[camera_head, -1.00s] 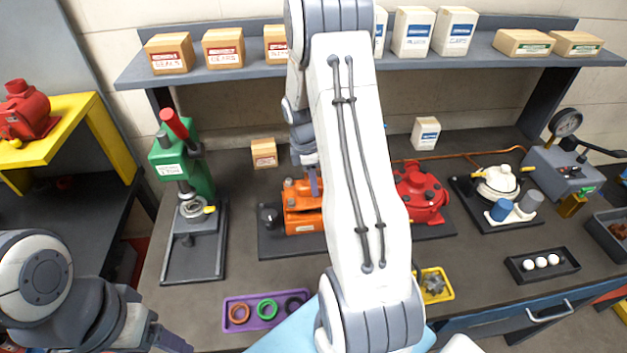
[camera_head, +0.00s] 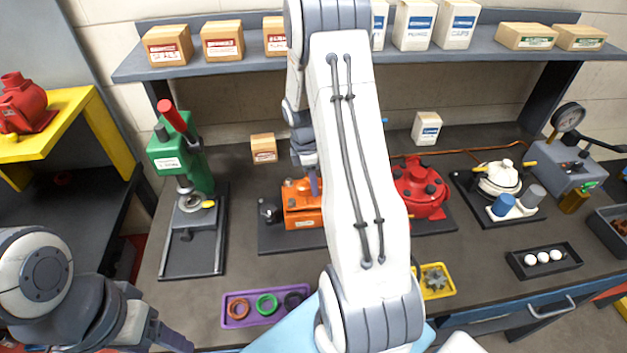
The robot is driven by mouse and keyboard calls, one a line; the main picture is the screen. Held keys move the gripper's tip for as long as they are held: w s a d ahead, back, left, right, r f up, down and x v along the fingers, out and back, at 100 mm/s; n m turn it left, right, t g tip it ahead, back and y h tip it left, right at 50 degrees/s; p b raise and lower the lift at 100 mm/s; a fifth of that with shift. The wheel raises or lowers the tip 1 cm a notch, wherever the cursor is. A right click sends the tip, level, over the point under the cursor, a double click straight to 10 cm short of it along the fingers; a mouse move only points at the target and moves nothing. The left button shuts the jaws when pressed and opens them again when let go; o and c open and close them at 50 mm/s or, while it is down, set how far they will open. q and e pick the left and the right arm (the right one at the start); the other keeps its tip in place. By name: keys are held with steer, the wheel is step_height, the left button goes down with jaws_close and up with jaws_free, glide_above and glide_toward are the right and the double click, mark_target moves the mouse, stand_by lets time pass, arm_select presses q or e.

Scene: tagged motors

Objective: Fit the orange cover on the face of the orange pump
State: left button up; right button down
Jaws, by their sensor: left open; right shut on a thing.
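The orange pump (camera_head: 300,216) sits on a dark base plate at the middle of the bench, partly hidden behind my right arm. My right gripper (camera_head: 315,190) reaches down at the pump and is shut on an orange part that looks like the orange cover; it blends with the pump. I cannot tell whether the cover is seated on the face or just against it. My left gripper (camera_head: 172,338) is open and empty at the lower left, in front of the bench and away from the pump.
A red pump (camera_head: 422,190) stands right of the orange one. A green press (camera_head: 185,165) stands to the left. A purple tray (camera_head: 228,312) with rings and a yellow tray (camera_head: 447,291) lie in front. My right arm blocks the middle.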

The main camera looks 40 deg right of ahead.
steer(key=shift+f+b, duration=0.6)
steer(key=shift+f, duration=0.45)
steer(key=shift+c, duration=1.6)
jaws_free()
steer(key=shift+s+f, duration=0.1)
step_height(320, 180, up, 6)
steer(key=p, duration=0.6)
